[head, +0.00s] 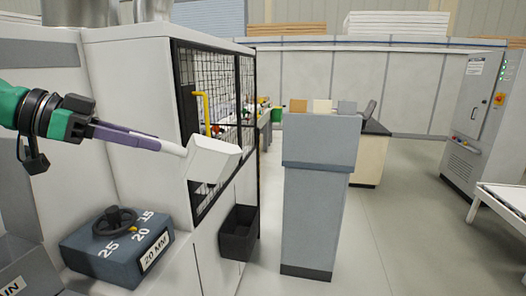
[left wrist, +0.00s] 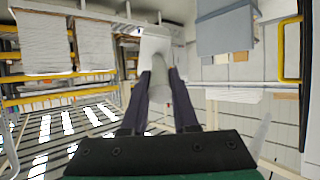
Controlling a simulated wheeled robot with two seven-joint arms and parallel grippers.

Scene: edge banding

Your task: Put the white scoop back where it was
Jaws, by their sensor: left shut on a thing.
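The white scoop (head: 211,160) is in the air left of centre in the head view, in front of the machine's mesh panel. Its handle points left into my left gripper (head: 163,143), whose purple-grey fingers are shut on it. The scoop's head is at the right end, tilted. In the left wrist view the scoop (left wrist: 156,46) lies between the two dark fingers (left wrist: 160,95), pointing away from the camera. My right gripper is in neither view.
A blue-grey box with a dial (head: 118,243) marked 15, 20 and 25 sits below the arm. A black bin (head: 240,233) hangs on the machine's side. A grey pedestal (head: 315,215) stands at centre. A control cabinet (head: 473,120) stands at right, with open floor (head: 400,230) before it.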

